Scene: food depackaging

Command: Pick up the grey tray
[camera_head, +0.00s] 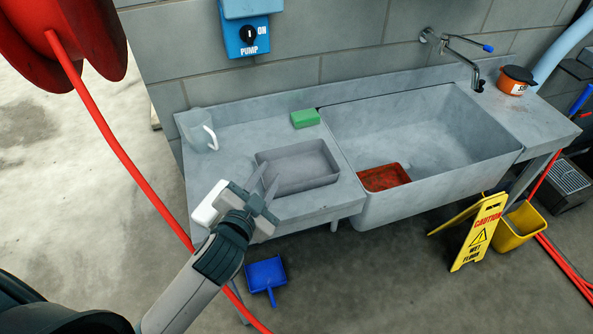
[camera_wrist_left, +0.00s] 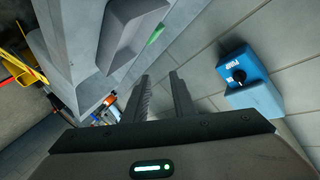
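The grey tray (camera_head: 305,168) is an empty, shallow rectangular tray lying flat on the left part of the grey counter. It also shows in the left wrist view (camera_wrist_left: 128,32), at the upper left beyond the fingers. My left gripper (camera_head: 264,180) is at the tray's left end in the head view, its fingers pointing up and slightly right. In the left wrist view my gripper (camera_wrist_left: 160,78) has a clear gap between its two fingers, with nothing held. I cannot tell whether a finger touches the tray. My right gripper is out of view.
The sink (camera_head: 440,140), with a red-brown tray (camera_head: 384,177) inside, lies to the right. A red hose (camera_head: 122,160) runs past the counter's left side. The blue pump switch (camera_head: 247,37) is on the wall.

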